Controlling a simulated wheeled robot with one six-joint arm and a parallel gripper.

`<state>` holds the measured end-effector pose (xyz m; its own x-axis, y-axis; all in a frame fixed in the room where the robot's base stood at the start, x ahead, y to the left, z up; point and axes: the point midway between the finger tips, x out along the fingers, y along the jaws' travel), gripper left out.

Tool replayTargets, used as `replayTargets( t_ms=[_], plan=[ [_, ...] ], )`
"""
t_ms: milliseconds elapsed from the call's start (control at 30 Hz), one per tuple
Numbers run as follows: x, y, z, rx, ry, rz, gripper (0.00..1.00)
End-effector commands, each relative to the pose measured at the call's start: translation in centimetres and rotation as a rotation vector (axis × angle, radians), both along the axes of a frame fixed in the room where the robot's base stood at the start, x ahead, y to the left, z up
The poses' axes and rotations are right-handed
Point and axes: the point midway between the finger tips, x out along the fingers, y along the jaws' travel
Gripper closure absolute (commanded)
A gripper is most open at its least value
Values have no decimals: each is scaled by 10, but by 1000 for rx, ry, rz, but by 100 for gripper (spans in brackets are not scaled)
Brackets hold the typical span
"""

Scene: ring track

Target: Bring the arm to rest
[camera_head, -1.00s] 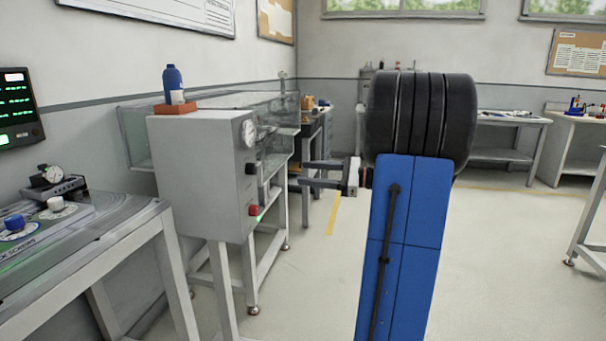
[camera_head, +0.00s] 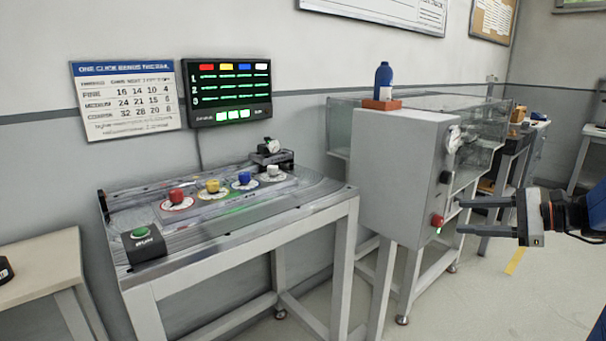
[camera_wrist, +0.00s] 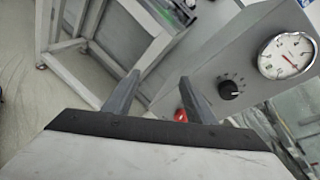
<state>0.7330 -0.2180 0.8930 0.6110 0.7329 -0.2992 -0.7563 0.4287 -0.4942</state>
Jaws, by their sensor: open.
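My gripper (camera_head: 468,216) is at the right of the head view, its two dark fingers pointing left, open and empty. Its fingertips appear close in front of the grey control box (camera_head: 393,180); whether they touch it I cannot tell. The wrist view also shows my gripper (camera_wrist: 158,92) with its fingers apart and nothing between them. Beyond the fingers there are the box's red button (camera_wrist: 181,115), black knob (camera_wrist: 229,89) and round dial gauge (camera_wrist: 287,56).
A ring-track table (camera_head: 262,244) with coloured knobs and a green button (camera_head: 139,233) stands at the left of the box. A blue bottle (camera_head: 383,78) stands on an orange block atop the box, with a glass tank (camera_head: 475,113) behind. Open floor lies at lower right.

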Motion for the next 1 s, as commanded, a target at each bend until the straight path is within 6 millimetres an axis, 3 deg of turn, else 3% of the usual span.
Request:
replayTargets(
  t_ms=[33,200,400,667,1000],
  plan=[
    [-9,28,-5,-68,8,54,49],
    [-47,92,-34,-305,20,225,49],
    [-100,142,-65,-591,-9,427,49],
    [-167,169,-100,-967,-113,693,49],
    [-227,161,-127,-1449,-345,1016,49]
  ],
)
